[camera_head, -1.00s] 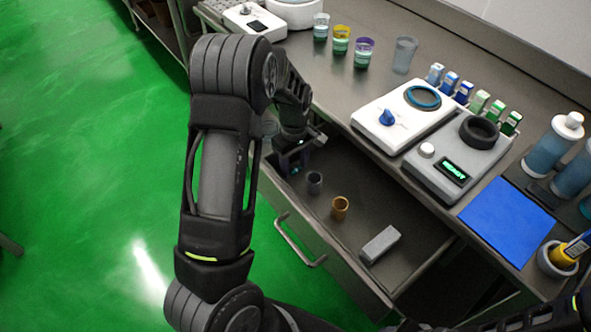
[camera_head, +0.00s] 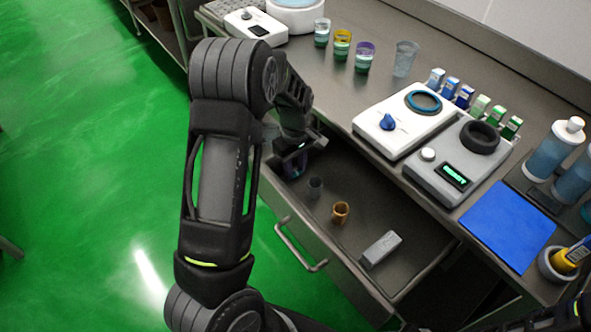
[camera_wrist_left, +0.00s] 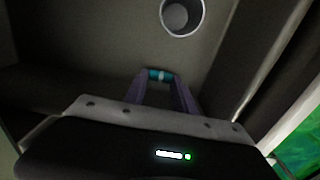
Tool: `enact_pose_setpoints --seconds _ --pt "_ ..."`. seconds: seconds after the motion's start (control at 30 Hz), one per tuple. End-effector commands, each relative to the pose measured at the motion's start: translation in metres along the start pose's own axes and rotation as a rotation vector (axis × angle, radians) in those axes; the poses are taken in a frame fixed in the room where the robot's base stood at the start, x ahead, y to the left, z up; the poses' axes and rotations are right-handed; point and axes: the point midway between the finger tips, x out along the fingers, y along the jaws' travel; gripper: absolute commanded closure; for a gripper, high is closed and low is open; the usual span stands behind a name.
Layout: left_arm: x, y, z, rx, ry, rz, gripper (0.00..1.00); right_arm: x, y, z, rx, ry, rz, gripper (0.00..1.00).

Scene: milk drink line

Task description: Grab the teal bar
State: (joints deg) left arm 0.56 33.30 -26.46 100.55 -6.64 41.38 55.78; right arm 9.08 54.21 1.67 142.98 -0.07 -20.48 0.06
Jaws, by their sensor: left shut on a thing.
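The teal bar (camera_wrist_left: 160,75) shows in the left wrist view, a small teal piece with a paler band at its middle, between the two purple fingertips. My left gripper (camera_wrist_left: 161,77) is shut on it, inside the open drawer (camera_head: 352,205). In the head view my left gripper (camera_head: 293,170) is at the drawer's far left end, and the bar is hidden or too small to make out there. My right gripper does not show clearly in the head view.
A grey cup (camera_head: 315,187), a tan cup (camera_head: 340,212) and a grey block (camera_head: 381,248) are in the drawer. The grey cup's neighbour position shows a round opening (camera_wrist_left: 182,17) in the wrist view. Devices, cups and a blue mat (camera_head: 508,226) stand on the counter above.

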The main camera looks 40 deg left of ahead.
Motion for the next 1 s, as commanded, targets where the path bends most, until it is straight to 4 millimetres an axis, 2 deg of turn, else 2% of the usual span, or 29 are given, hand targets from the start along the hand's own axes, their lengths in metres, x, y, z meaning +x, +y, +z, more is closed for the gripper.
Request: enact_pose_setpoints --seconds 0.5,0.67,1.0 --pt "-0.086 0.001 0.000 0.000 0.000 0.003 1.00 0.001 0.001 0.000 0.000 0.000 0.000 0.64" --pt "-0.095 0.000 0.000 0.000 -0.001 0.001 1.00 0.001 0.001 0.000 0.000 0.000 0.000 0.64" --pt "-0.095 0.000 0.000 0.000 -0.001 0.000 1.00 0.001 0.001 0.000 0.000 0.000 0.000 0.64"
